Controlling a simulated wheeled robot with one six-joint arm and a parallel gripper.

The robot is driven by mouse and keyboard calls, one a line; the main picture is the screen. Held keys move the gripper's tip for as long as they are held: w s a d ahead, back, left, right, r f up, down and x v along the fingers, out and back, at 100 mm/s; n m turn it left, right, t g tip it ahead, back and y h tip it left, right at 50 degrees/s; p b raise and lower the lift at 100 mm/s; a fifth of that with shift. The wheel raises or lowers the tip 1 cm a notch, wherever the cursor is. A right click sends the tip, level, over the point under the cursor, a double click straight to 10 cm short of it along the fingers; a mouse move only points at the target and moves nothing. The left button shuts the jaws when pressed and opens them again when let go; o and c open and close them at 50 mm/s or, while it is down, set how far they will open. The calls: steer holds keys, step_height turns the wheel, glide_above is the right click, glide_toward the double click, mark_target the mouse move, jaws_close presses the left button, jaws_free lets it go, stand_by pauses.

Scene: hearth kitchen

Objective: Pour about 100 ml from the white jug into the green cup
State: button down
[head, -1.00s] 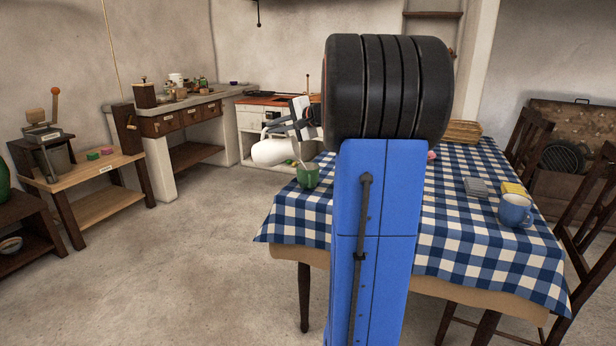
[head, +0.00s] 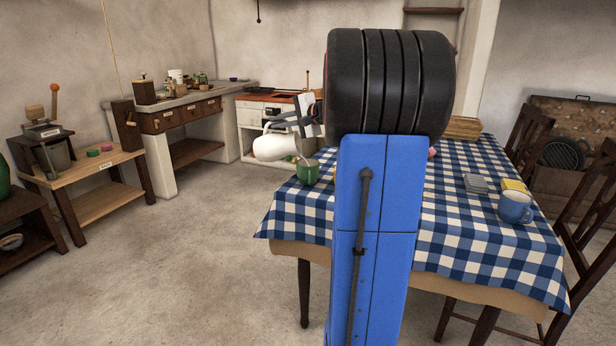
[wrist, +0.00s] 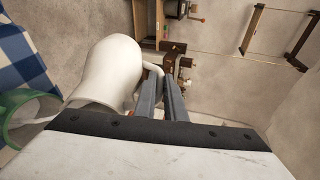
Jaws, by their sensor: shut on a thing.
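The white jug (head: 272,147) is strongly tilted in the head view, its mouth end toward the green cup (head: 308,173). My gripper (head: 272,126) is shut on the jug's handle and holds it above the table's left edge. In the wrist view, the jug (wrist: 108,72) lies left of my gripper fingers (wrist: 158,80), and the green cup (wrist: 18,112) is at the left edge, partly cut off. A pale strip shows between the jug's mouth and the cup; I cannot tell spout from liquid.
Chairs (head: 590,220) stand at the right. The floor at the left is clear.

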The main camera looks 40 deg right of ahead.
mark_target(265, 136)
steer(key=shift+s+d+r+t+p, duration=0.35)
steer(key=shift+s+d+t+p, duration=0.2)
steer(key=shift+s+p, duration=0.25)
stand_by(1.0)
steer(key=w+a+g, duration=0.1)
steer(key=w+f, duration=0.1)
steer(key=w+a+g, duration=0.1)
steer(key=w, duration=0.1)
steer(key=shift+a+f+n+g+h, duration=0.3)
steer(key=shift+a+f+g, duration=0.05)
steer(key=shift+f, duration=0.05)
steer(key=shift+w+a+f+n+g+h+b, duration=0.2)
steer(key=shift+w+a+f+g+b, duration=0.1)
steer(key=shift+w+f+g, duration=0.25)
steer(key=shift+w+a+f+n+g+h+b, duration=0.1)
steer(key=shift+w+a+f+g+h+b, duration=0.15)
steer(key=shift+f+g, duration=0.3)
steer(key=shift+w+a+f, duration=0.1)
stand_by(1.3)
